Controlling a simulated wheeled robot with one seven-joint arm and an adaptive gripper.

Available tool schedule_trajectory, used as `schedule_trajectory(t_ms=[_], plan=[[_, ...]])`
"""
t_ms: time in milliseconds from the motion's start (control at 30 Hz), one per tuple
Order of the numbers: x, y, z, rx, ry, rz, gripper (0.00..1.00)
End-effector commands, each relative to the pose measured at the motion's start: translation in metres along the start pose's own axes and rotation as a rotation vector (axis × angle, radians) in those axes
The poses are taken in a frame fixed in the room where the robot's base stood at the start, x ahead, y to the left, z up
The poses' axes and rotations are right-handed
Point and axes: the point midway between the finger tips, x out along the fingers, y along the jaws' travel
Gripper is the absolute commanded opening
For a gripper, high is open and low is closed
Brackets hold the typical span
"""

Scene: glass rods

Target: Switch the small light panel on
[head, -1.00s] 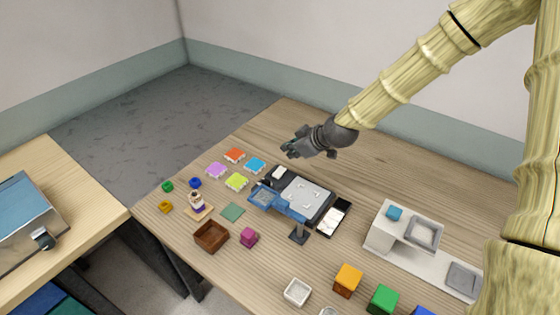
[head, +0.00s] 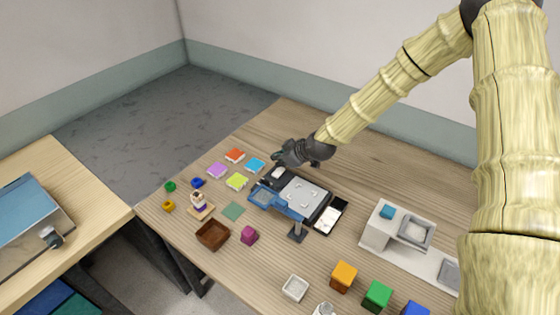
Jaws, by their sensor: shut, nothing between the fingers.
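A dark, flat device (head: 318,211) with a pale grey top plate (head: 302,194) lies mid-table. A small white block (head: 278,173) sits at its far left end. A small flat white piece with a dark edge (head: 330,216) lies at its right side. I cannot tell for sure which of these is the small light panel, or whether it is lit. My gripper (head: 277,157) is shut and empty. In the picture it is just above the white block, at the device's far end; I cannot tell whether it touches anything.
A blue frame (head: 290,211) on a dark stand (head: 298,233) overlaps the device's near-left side. Several coloured tiles (head: 237,181) lie to the left. A white stepped stand (head: 375,231) is right. Bare wood lies behind the device.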

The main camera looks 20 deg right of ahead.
Motion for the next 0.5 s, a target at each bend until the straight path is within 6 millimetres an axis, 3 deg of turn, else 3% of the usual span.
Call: schedule_trajectory(t_ms=[500], plan=[[0.014, 0.000, 0.014, -0.001, 0.000, -0.001, 0.00]])
